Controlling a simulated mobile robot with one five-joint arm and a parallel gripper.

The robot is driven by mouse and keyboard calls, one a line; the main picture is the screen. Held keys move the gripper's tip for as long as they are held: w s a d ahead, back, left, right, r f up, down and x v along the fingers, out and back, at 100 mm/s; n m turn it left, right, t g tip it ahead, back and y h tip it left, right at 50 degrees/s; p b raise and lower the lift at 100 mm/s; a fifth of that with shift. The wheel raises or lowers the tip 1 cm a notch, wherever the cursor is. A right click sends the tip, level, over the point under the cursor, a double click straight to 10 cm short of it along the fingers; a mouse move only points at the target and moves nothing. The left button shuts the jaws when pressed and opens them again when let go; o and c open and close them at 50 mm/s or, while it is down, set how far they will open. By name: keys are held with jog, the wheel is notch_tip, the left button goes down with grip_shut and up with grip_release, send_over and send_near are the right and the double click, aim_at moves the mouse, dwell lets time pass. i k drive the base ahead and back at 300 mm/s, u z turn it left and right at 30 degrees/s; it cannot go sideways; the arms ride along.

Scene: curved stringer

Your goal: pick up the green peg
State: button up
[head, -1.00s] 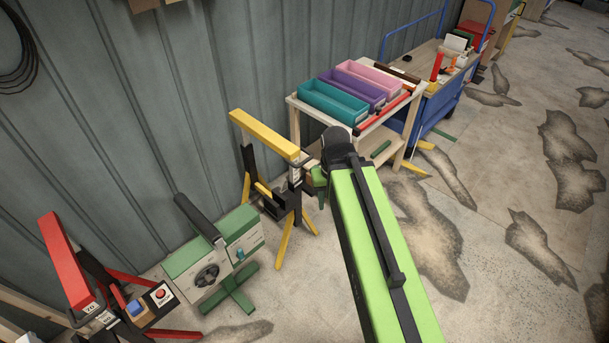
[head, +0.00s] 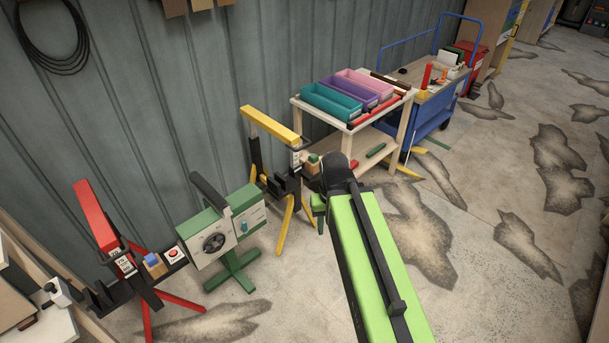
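A small green piece (head: 313,157), perhaps the green peg, sits on a light wooden block at the yellow-topped stand (head: 271,125). It is too small to make out its shape. A longer green bar (head: 376,150) lies on the lower shelf of the wooden table. I cannot tell for certain which one is the peg. My bright green arm reaches up from the bottom of the picture. Its black end is just below and right of the small green piece in the picture.
A wooden table (head: 396,125) holds teal, purple and pink bins. A blue cart (head: 432,110) stands behind it. A green machine (head: 226,232) and a red-topped stand (head: 95,215) are at the left by the corrugated wall. The stained floor at the right is clear.

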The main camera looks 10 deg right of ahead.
aim_at(313, 158)
jog(key=z, duration=0.2)
jog(key=i, duration=0.8)
jog(key=z, duration=1.85)
jog(key=i, duration=1)
jog(key=u, duration=0.25)
jog(key=k, duration=0.15)
jog(key=u, duration=2.75)
